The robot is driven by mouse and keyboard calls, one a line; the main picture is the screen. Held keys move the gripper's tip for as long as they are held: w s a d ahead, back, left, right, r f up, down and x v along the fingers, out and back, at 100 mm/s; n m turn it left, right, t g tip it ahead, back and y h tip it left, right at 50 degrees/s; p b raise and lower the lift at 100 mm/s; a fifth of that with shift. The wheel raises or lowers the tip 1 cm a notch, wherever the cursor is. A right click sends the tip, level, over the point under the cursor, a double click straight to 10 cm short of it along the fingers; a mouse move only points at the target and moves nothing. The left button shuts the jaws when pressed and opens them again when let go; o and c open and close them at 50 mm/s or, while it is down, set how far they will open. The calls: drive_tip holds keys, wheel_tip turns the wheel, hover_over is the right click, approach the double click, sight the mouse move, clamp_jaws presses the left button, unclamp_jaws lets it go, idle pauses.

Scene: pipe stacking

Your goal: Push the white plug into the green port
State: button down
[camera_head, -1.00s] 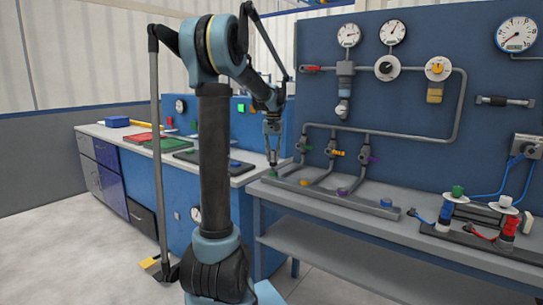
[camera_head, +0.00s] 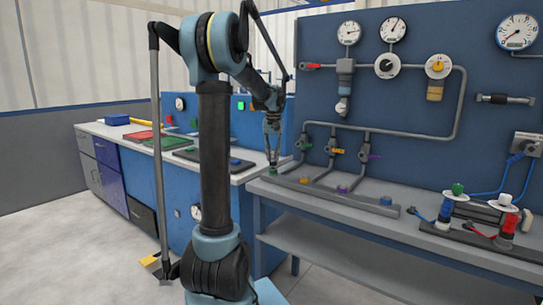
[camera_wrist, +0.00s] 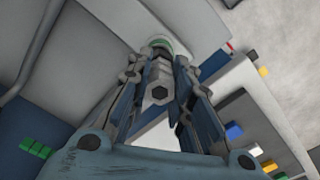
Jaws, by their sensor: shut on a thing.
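My gripper (camera_head: 272,158) points down at the left end of the pipe rail on the bench. In the wrist view its fingers (camera_wrist: 158,57) close together on a small thing at their tips. The green port (camera_wrist: 161,42) shows there as a green ring with a pale top, right at the fingertips. In the head view a small green spot (camera_head: 273,171) lies just under the gripper. The white plug is mostly hidden by the fingers, and I cannot tell how deep it sits in the port.
Valves and pipes (camera_head: 335,150) stand close to the right of my gripper. White discs (camera_head: 503,202) stand at the far right. A lower counter (camera_head: 105,130) lies to the left.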

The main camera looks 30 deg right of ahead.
drive_tip(key=shift+f, duration=0.75)
drive_tip(key=c, duration=1.4)
unclamp_jaws()
drive_tip(key=shift+o, duration=0.2)
